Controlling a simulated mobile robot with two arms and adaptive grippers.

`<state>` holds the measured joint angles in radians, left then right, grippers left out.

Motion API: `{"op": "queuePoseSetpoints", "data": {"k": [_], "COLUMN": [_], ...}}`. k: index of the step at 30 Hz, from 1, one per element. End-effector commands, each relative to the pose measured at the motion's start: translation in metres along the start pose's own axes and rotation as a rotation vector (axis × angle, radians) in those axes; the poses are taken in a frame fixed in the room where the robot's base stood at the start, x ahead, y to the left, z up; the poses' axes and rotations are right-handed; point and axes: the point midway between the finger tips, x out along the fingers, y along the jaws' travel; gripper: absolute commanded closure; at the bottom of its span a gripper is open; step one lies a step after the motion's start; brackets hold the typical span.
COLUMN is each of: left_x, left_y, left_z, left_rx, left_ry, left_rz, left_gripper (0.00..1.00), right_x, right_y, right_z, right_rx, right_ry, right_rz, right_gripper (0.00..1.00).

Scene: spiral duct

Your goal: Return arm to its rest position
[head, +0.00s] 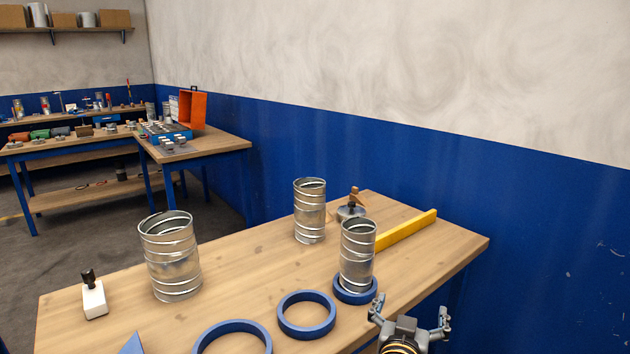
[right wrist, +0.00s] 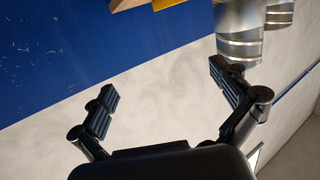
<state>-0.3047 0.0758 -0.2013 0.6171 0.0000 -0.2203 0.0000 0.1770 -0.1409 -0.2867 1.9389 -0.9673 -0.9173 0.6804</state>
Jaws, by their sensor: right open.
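My right gripper (head: 411,318) is at the bottom right of the head view, near the table's front edge. It is open and empty; in the right wrist view its two fingers (right wrist: 168,95) stand wide apart with only wall between them. A spiral duct (head: 357,254) stands upright in a blue ring (head: 355,291) just behind and left of the gripper, apart from it. Duct metal (right wrist: 240,35) also shows beyond one finger in the right wrist view. A second duct (head: 310,211) and a third, wider duct (head: 170,257) stand upright on the table. My left gripper is not in view.
The wooden table (head: 240,270) also holds two empty blue rings (head: 307,315) (head: 232,338), a yellow bar (head: 406,230), a small white block with a dark top (head: 94,299) and a wooden-handled tool (head: 353,205). A blue and white wall (head: 400,150) runs behind.

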Motion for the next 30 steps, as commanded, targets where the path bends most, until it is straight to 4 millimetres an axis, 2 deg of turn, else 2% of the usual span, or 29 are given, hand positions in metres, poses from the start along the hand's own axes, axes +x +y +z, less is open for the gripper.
{"op": "queuePoseSetpoints", "data": {"k": [5, 11, 14, 16, 19, 24, 30], "left_x": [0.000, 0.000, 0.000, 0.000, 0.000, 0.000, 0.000], "left_y": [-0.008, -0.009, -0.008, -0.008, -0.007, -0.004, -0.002], "left_z": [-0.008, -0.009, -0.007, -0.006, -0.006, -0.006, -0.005], "left_rx": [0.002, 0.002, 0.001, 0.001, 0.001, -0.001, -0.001], "left_ry": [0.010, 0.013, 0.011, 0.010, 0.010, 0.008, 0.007], "left_rz": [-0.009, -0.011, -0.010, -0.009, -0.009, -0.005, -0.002], "left_gripper": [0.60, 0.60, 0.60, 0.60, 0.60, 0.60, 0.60], "right_x": [-0.011, -0.038, -0.065, -0.091, -0.130, -0.186, -0.244], "right_y": [0.020, 0.051, 0.071, 0.086, 0.103, 0.122, 0.137], "right_z": [0.040, 0.100, 0.140, 0.169, 0.201, 0.233, 0.252], "right_rx": [-0.024, -0.071, -0.111, -0.148, -0.201, -0.274, -0.345], "right_ry": [-0.113, -0.303, -0.439, -0.550, -0.696, -0.874, -1.028], "right_rz": [0.004, -0.009, -0.034, -0.067, -0.128, -0.236, -0.362], "right_gripper": [0.00, 0.00, 0.00, 0.00, 0.00, 0.00, 0.00]}}
